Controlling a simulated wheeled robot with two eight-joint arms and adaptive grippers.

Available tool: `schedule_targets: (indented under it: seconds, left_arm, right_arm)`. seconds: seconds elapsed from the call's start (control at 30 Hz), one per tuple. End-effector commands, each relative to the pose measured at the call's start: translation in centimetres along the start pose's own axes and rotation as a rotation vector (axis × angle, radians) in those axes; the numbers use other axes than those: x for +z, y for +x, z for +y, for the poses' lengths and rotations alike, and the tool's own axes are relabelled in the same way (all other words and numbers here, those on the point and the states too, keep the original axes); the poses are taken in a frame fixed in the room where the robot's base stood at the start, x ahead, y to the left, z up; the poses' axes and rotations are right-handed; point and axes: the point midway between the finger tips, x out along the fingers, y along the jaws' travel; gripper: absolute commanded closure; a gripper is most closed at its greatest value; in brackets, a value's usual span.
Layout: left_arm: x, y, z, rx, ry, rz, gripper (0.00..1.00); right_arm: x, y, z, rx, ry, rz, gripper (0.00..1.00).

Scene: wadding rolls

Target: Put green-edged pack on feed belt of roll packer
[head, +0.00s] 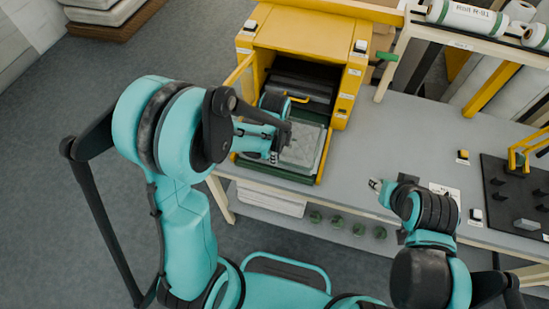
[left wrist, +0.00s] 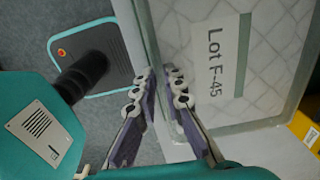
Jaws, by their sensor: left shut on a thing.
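The green-edged pack (head: 301,148) is a pale quilted slab in a clear wrap with greenish borders. In the left wrist view the pack (left wrist: 275,60) bears a "Lot F-45" label. My left gripper (head: 277,150) is shut on the pack's near-left edge; its fingers (left wrist: 160,88) show on either side of that edge. The pack lies over the feed belt (head: 262,172), a green bed with a yellow rim at the mouth of the yellow roll packer (head: 310,35). I cannot tell whether the pack rests fully on the belt. My right gripper (head: 376,185) is over the table; its jaws are too small to judge.
The grey table (head: 400,135) has clear room right of the packer. A black board (head: 515,200) with fixtures stands at far right, with small switch boxes beside it. Wadding rolls (head: 465,15) lie on a rack at the upper right. The packer's yellow side panel stands open.

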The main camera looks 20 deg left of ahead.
Motion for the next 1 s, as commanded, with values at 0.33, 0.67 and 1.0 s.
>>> schedule_targets:
  seconds: [0.33,0.67,1.0]
  left_arm:
    - [0.1,0.5,0.0,0.000,0.000,0.000,1.00]
    - [0.1,1.5,0.0,0.000,0.000,0.000,1.00]
    - [0.1,1.3,0.0,0.000,0.000,0.000,0.70]
  right_arm:
    - [0.2,0.3,0.0,0.000,0.000,0.000,0.60]
    - [0.8,1.2,0.0,0.000,0.000,0.000,0.60]
    - [0.8,1.1,0.0,0.000,0.000,0.000,0.60]
